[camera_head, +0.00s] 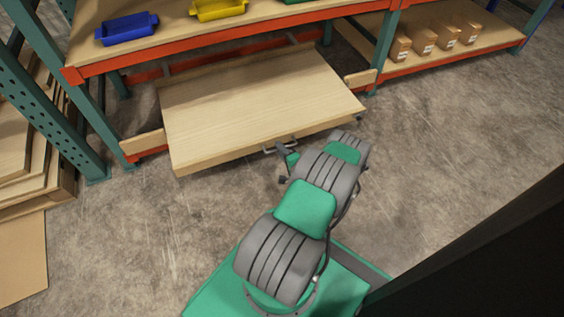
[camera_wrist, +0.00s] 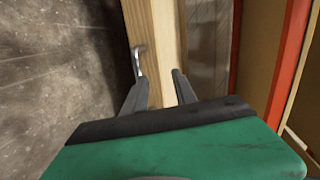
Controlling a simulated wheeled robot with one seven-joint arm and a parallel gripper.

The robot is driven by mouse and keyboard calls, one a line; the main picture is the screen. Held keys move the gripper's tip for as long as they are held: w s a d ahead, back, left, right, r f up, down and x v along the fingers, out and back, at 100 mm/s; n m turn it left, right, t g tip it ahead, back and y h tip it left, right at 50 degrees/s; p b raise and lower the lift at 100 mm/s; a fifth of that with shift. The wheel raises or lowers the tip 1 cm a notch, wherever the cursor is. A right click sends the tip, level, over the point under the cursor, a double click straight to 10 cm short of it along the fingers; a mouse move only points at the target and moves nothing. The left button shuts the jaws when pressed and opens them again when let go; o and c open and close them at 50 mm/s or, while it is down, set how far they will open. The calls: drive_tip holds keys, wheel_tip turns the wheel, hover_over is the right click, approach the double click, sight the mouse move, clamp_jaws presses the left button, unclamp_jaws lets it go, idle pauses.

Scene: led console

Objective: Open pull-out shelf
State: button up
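The pull-out shelf (camera_head: 255,98) is a light wooden board that extends well out from under the rack's lower beam. A small metal handle (camera_head: 268,151) is on its front edge. The handle also shows in the wrist view (camera_wrist: 138,62), on the wooden front edge (camera_wrist: 160,30). My gripper (camera_head: 282,163) is at the front edge, close to the handle. In the wrist view my gripper (camera_wrist: 160,77) has its two fingers apart, with the handle just beyond the left fingertip. Nothing shows gripped between the fingers. I cannot tell whether a finger touches the handle.
The rack's orange beam (camera_head: 200,55) and green posts frame the shelf. Above are a blue bin (camera_head: 127,29) and a yellow bin (camera_head: 218,9). Several cardboard boxes (camera_head: 423,41) stand on the right bay. Stacked boards (camera_head: 22,150) are at left. The concrete floor before the shelf is clear.

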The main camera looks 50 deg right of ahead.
drive_tip(key=s+f+m+h, duration=0.2)
drive_tip(key=s+f, duration=0.1)
drive_tip(key=f, duration=0.1)
drive_tip(key=b+x, duration=0.1)
drive_tip(key=x, duration=0.2)
drive_tip(key=b+x, duration=0.2)
drive_tip(key=x, duration=0.2)
drive_tip(key=shift+s+d+f, duration=0.1)
drive_tip(key=shift+s+d, duration=0.05)
drive_tip(key=shift+d, duration=0.15)
drive_tip(key=shift+w+d, duration=0.2)
drive_tip(key=shift+w, duration=0.05)
clamp_jaws()
idle(0.5)
